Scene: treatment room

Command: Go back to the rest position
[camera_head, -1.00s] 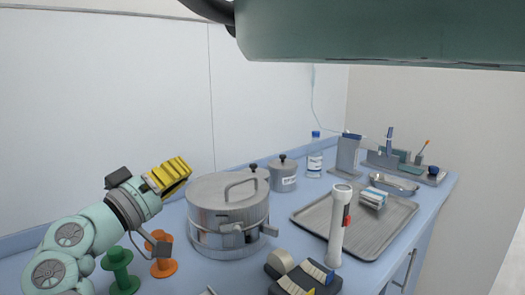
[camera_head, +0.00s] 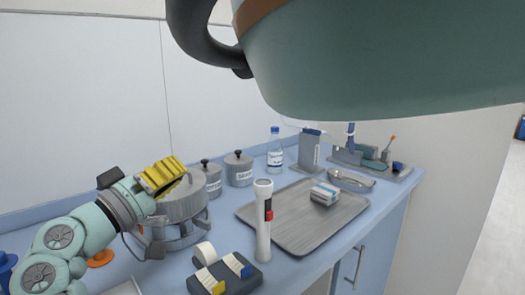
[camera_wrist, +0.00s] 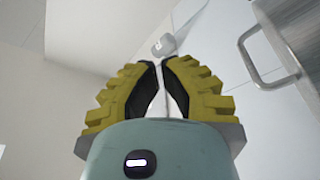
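My gripper has yellow ridged fingers with black inner pads. In the head view my gripper (camera_head: 172,170) is at the left, raised in front of the steel pot and partly covering it. In the wrist view my gripper (camera_wrist: 161,66) has its fingertips drawn close together, with only a narrow slit between them. Nothing is held between the fingers. Part of the steel pot (camera_wrist: 290,40) and its handle show at the right of the wrist view.
The blue counter (camera_head: 335,245) carries the steel pot (camera_head: 182,205), two lidded canisters (camera_head: 239,170), a bottle (camera_head: 275,152), a metal tray (camera_head: 300,235) with a small box (camera_head: 324,193), a white flashlight (camera_head: 263,225) and a dark holder (camera_head: 232,275). An orange spool (camera_head: 101,258) is beside my arm.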

